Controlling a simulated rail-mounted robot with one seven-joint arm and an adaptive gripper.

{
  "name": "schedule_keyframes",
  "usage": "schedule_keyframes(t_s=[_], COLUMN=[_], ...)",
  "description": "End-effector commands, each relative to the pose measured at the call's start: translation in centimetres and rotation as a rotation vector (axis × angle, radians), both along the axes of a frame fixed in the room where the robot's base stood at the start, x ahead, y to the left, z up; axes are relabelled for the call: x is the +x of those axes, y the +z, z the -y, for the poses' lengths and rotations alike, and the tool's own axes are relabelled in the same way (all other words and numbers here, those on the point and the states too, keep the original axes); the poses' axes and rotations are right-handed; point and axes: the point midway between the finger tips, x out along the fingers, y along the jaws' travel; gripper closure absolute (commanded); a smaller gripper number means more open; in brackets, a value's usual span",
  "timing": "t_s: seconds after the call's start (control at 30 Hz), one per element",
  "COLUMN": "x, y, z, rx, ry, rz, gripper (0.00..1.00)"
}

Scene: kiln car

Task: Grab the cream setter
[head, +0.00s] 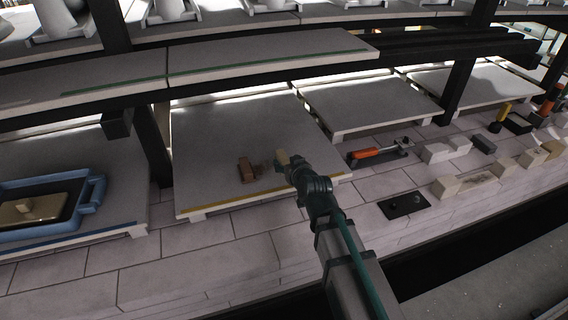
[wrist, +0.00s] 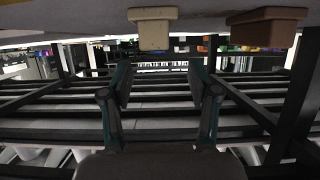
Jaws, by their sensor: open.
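The cream setter (head: 283,156) stands on the pale slab with the yellow front edge, partly hidden by my gripper (head: 285,166) in the head view. In the wrist view, which appears upside down, the cream setter (wrist: 153,33) shows a wide top and narrower body. It lies beyond my open fingers (wrist: 160,75), lined up with the gap between them. The gap is empty, and I see no contact. A red-brown setter (head: 246,170) of similar shape stands to its left on the same slab; it is at the upper right in the wrist view (wrist: 264,32).
The yellow-edged slab (head: 205,150) lies under an upper shelf (head: 270,60), with a dark post (head: 153,145) at its left. A blue tray (head: 92,192) with a tan block (head: 30,208) is at left. An orange-handled tool (head: 368,153) and several blocks lie right.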

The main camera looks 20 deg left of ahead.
Motion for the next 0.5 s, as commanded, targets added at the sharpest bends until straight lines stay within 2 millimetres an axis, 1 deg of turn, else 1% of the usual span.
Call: schedule_keyframes(t_s=[0.03, 0.27, 0.5], x=[0.8, 1.7, 4.2], y=[-0.4, -1.0, -2.4], z=[-0.5, -1.1, -2.6], rx=[-0.001, -0.001, 0.000], ry=[0.000, 0.000, 0.000], rz=[-0.001, -0.002, -0.001], gripper=[0.40, 0.40, 0.40])
